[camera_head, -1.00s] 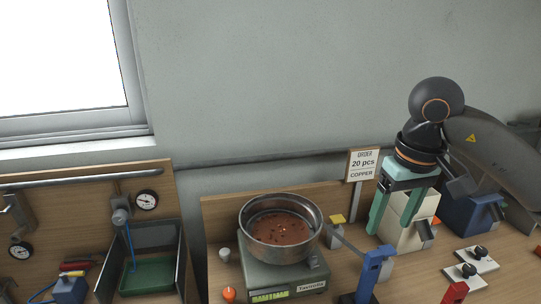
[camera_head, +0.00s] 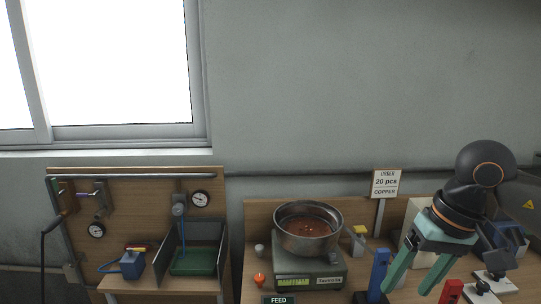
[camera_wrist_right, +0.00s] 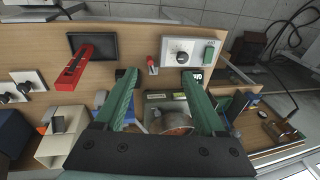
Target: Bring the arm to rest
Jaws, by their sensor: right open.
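My right gripper (camera_head: 415,279) comes in from the right with two green fingers spread apart and nothing between them. In the head view it hangs above the bench, to the right of the scale, in front of the cream box (camera_head: 422,215). In the right wrist view its fingers (camera_wrist_right: 166,100) point over the bench, with the scale and pan visible between and beyond them. A round steel pan (camera_head: 308,243) with copper-coloured contents sits on the green scale (camera_head: 318,272). My left gripper is not in view.
A blue post (camera_head: 378,272) stands just left of my right fingers. Black-knobbed white plates (camera_head: 496,281) and a red part (camera_head: 451,292) lie to the right. A sign (camera_head: 386,184) reads 20 pcs copper. A green tray (camera_head: 193,262) and blue can (camera_head: 131,264) are at left.

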